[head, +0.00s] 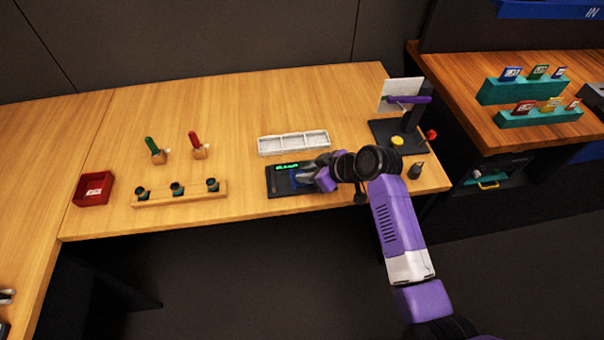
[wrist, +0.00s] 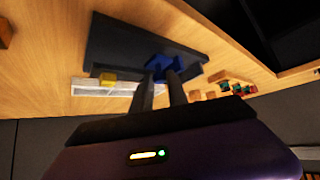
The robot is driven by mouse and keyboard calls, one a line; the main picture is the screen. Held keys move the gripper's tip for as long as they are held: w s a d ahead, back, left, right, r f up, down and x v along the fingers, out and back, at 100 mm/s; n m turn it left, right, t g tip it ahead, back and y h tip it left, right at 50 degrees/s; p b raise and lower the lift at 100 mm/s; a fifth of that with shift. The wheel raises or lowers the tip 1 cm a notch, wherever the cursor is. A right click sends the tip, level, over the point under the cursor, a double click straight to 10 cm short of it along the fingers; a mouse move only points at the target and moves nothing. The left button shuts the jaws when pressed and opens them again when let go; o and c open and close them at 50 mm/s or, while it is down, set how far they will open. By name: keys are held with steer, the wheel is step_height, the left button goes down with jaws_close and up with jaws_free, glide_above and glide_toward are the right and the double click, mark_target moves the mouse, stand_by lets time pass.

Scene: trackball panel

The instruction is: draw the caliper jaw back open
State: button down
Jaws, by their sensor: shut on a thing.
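The caliper is a dark flat panel (head: 276,188) with a lit green display (head: 288,167), near the front edge of the wooden table in the head view. Its blue jaw piece (head: 295,181) is partly hidden by my gripper (head: 308,177). In the wrist view, the dark panel (wrist: 122,42) fills the upper middle and the blue jaw piece (wrist: 172,68) lies at the tips of my gripper's fingers (wrist: 160,80). The fingers are close together and shut on the blue piece. How far the jaw stands open cannot be seen clearly.
A white divided tray (head: 293,143) lies just behind the caliper. A dark stand with a yellow button (head: 397,141) is to the right. A wooden rack (head: 180,195), two upright tools and a red box (head: 93,189) are on the left. Bare table lies between rack and caliper.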

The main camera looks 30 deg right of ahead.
steer(key=shift+d, duration=0.25)
steer(key=c, duration=1.6)
jaws_free()
steer(key=shift+s, duration=0.1)
steer(key=shift+b+v, duration=0.35)
steer(key=shift+v, duration=3.55)
